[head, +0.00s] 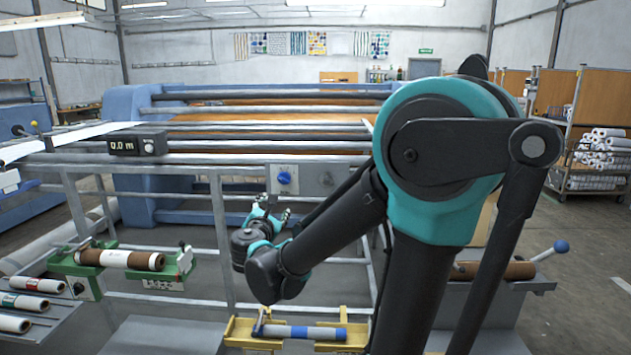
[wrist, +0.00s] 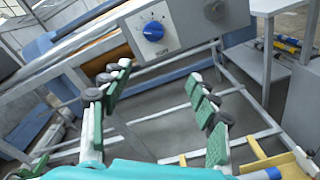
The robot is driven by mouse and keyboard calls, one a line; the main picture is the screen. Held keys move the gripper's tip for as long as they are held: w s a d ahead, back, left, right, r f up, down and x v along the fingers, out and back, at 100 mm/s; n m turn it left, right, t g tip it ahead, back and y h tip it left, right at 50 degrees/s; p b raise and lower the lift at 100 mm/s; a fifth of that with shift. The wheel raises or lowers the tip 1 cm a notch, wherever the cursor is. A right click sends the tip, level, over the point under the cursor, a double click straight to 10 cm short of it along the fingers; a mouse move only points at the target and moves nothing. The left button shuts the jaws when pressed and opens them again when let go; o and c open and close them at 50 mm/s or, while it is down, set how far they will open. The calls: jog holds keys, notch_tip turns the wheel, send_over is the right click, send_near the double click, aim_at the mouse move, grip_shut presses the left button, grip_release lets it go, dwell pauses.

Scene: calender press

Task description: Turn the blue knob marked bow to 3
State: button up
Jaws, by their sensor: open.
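The blue knob (head: 284,178) sits on a pale dial plate on the grey panel (head: 317,181) fixed to the press rail. In the wrist view the blue knob (wrist: 153,31) is near the top, with small dark marks around it that are too small to read. My gripper (head: 272,211) is below the knob in the head view, apart from it. In the wrist view my gripper (wrist: 157,75) is open and empty, its two green-padded fingers spread. The knob shows beyond the fingertips, between and above them. I cannot read its setting.
A black length counter (head: 137,143) reading 0.0 m stands left on the rail. A green cradle (head: 90,271) holds a brown roll. A yellow cradle (head: 240,331) holds a grey-and-blue roll below my gripper. Metal rails and posts surround the panel.

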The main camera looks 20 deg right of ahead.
aim_at(283, 181)
jog(key=shift+n+t, duration=0.3)
jog(key=shift+n, duration=0.3)
jog(key=x, duration=1.2)
jog(key=r+x, duration=0.1)
jog(key=x, duration=0.5)
jog(key=shift+a+r, duration=0.15)
jog(key=shift+a, duration=0.1)
jog(key=c, duration=1.2)
jog(key=shift+o, duration=0.2)
